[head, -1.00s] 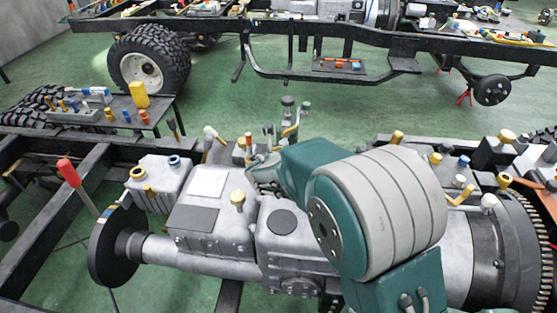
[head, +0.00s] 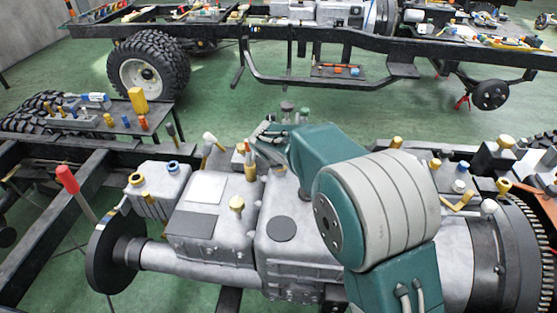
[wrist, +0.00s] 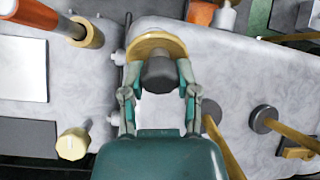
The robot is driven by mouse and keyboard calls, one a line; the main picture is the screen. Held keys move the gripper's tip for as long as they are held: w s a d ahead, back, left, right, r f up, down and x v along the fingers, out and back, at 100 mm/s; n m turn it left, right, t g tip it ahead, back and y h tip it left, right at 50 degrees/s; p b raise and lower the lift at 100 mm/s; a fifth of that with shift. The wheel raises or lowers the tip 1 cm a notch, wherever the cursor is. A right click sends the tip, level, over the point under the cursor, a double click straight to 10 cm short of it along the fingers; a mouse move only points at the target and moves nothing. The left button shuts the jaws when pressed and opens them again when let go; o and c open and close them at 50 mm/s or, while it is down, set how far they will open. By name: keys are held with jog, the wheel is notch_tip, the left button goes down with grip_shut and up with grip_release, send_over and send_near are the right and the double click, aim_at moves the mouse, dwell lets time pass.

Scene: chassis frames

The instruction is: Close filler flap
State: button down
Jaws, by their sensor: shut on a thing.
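In the wrist view, a round tan disc (wrist: 152,43) with a dark grey cylindrical knob (wrist: 160,73) lies at the upper middle, on the pale grey housing (wrist: 245,75). I take it to be the filler flap; its hinge and opening cannot be made out. My gripper (wrist: 157,77) has one finger on each side of the knob and is shut on it. In the head view, my gripper (head: 266,133) reaches over the far side of the grey gearbox (head: 300,245), and the flap cannot be clearly made out there.
A yellow knob (wrist: 73,144) and an orange-handled lever (wrist: 50,18) stand left of my gripper; gold levers (wrist: 285,130) are at the right. In the head view, a red-handled lever (head: 67,180) rises at the left. Green floor (head: 225,95) is free beyond the gearbox.

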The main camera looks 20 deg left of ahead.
jog(key=shift+w+a+f+g+h, duration=0.25)
jog(key=shift+w+g, duration=0.25)
jog(key=shift+g, duration=0.6)
jog(key=shift+w+a+f+g+h, duration=0.1)
jog(key=shift+w+g+h, duration=0.3)
jog(key=shift+g, duration=0.7)
jog(key=shift+w+a+f+g+h, duration=0.15)
jog(key=shift+w+f+g+h, duration=0.15)
jog(key=shift+g, duration=0.5)
jog(key=shift+w+a+g, duration=0.1)
jog(key=shift+w+g, duration=0.1)
jog(key=shift+g, duration=0.5)
jog(key=shift+c, duration=1.7)
grip_release()
jog(key=shift+a, duration=0.2)
jog(key=shift+d+h, duration=0.25)
jog(key=shift+d, duration=0.05)
jog(key=shift+s+r+t, duration=0.15)
jog(key=shift+r+t, duration=0.05)
jog(key=shift+t, duration=0.2)
